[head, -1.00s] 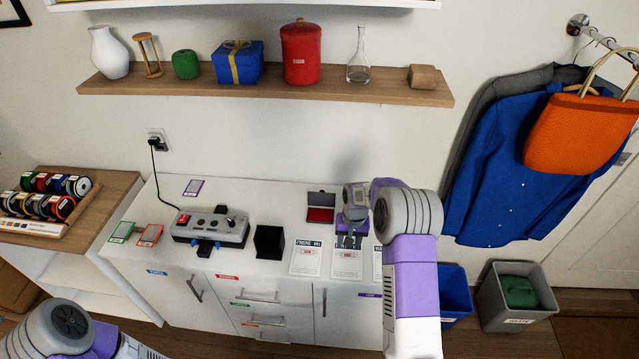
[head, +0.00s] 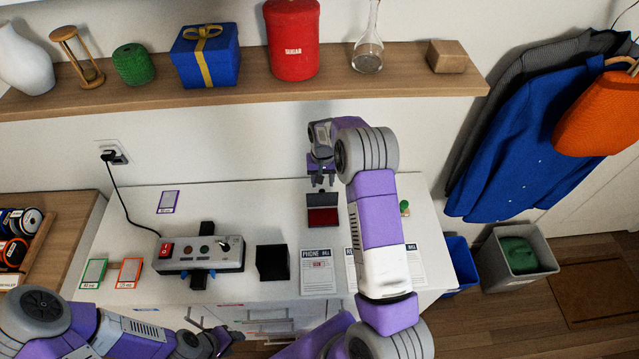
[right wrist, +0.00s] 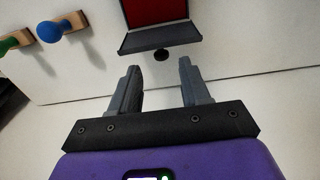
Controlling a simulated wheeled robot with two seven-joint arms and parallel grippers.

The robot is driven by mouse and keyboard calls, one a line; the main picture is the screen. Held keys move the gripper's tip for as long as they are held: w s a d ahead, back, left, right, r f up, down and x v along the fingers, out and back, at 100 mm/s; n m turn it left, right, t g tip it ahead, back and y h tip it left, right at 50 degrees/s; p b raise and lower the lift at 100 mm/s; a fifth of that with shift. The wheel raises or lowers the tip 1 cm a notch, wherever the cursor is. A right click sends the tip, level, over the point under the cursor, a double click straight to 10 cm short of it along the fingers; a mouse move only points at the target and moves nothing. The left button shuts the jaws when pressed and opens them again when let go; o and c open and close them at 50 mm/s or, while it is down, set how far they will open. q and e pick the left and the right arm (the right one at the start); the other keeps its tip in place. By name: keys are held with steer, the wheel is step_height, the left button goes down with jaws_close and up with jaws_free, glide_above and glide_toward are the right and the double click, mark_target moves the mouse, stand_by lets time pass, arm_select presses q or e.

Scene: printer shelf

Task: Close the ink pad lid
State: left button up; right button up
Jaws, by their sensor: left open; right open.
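The ink pad (head: 322,216) is a small dark case with a red pad, on the white counter. Its dark lid (head: 320,200) stands open at the back. My right gripper (head: 322,183) is open and empty, pointing down just behind and above the lid. In the right wrist view, the red pad (right wrist: 157,11) is at the top, with a dark edge strip (right wrist: 160,38) and a small round knob (right wrist: 161,55) ahead of the open fingers (right wrist: 158,68). Finger contact with the lid is not visible. My left gripper (head: 226,340) is open, low in front of the cabinet.
A power switch box (head: 200,254) and a black open box (head: 272,262) stand left of the pad. Printed sheets (head: 318,272) lie in front of it. Stamps with blue (right wrist: 50,31) and green (right wrist: 8,44) handles stand nearby. A wooden shelf (head: 250,98) overhangs behind.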

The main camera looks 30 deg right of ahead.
mark_target(322, 190)
steer(key=shift+w+f, duration=0.1)
steer(key=shift+f, duration=2.25)
steer(key=shift+c, duration=0.4)
jaws_close()
